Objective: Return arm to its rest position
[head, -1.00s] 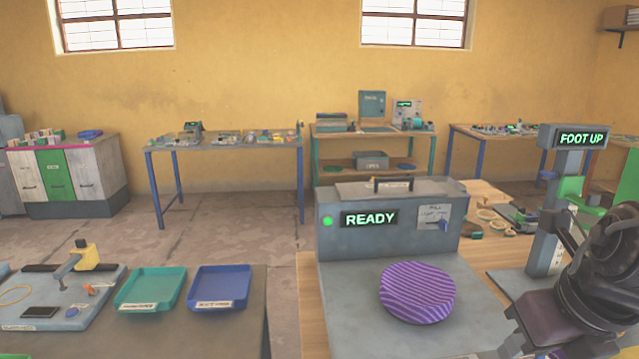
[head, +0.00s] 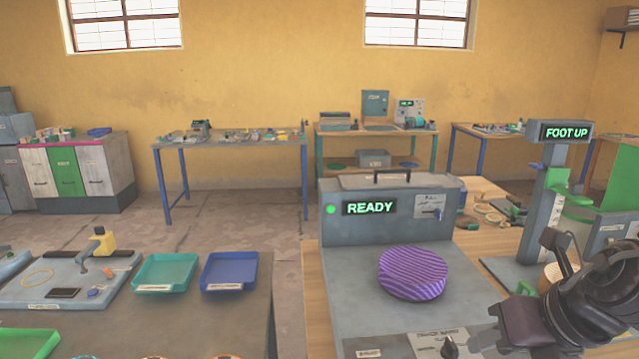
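My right gripper (head: 486,342) is at the lower right, at the front right of the press base, with my dark wrist behind it. Its fingers are small and partly cut off by the bottom edge, so I cannot tell whether they are open or shut. I see nothing clearly held in it. A purple striped round pad (head: 412,273) lies on the grey press base, apart from the gripper. The grey press housing (head: 385,232) behind it shows a green light and READY. My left gripper is not in view.
A grey post with a FOOT UP display (head: 566,132) stands at the right, close behind my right arm. A teal tray (head: 165,289) and a blue tray (head: 204,287) lie on the left table. The press base left of the pad is clear.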

